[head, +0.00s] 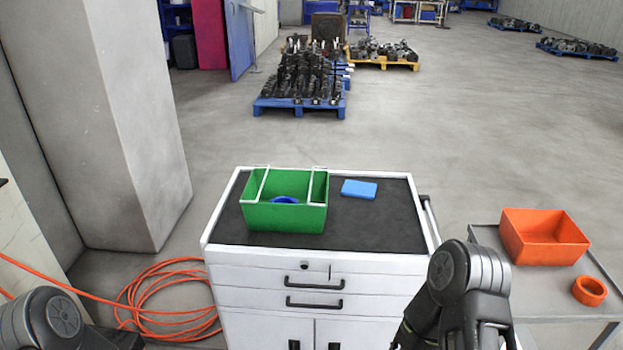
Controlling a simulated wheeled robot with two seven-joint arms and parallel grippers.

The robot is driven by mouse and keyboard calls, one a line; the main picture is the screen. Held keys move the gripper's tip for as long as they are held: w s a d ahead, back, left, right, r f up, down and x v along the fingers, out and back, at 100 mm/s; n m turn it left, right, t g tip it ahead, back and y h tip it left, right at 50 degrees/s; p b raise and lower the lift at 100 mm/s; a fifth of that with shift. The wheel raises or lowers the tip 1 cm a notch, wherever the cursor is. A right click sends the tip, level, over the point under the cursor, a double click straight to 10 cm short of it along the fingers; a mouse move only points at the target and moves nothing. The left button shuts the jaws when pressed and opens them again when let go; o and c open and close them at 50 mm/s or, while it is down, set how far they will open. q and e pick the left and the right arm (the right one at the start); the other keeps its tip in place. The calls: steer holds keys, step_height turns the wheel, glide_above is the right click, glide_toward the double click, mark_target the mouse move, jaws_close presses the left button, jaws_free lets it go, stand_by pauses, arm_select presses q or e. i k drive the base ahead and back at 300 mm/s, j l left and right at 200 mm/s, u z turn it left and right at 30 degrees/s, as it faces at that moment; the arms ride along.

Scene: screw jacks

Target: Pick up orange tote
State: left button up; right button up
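The orange tote (545,238) is an open, empty-looking rectangular bin. It sits upright on a low grey table (568,292) at the right in the head view. Part of my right arm shows at the bottom, to the left of the tote and apart from it in the picture. Part of my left arm shows in the bottom left corner, far from the tote. Both grippers are below the edge of the view.
An orange ring (589,291) lies near the tote. A white drawer cabinet (270,275) stands in front, bearing a green bin (284,217) with a blue ring (286,199) inside and a blue block (359,189). An orange hose (165,290) is coiled on the floor. A pillar (105,120) stands left.

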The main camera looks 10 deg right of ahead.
mark_target(530, 238)
steer(key=z, duration=1.75)
steer(key=i+l+z, duration=0.25)
steer(key=i, duration=0.25)
steer(key=i+l+z, duration=0.25)
steer(key=i, duration=0.3)
steer(key=i+z, duration=0.25)
steer(key=i, duration=0.3)
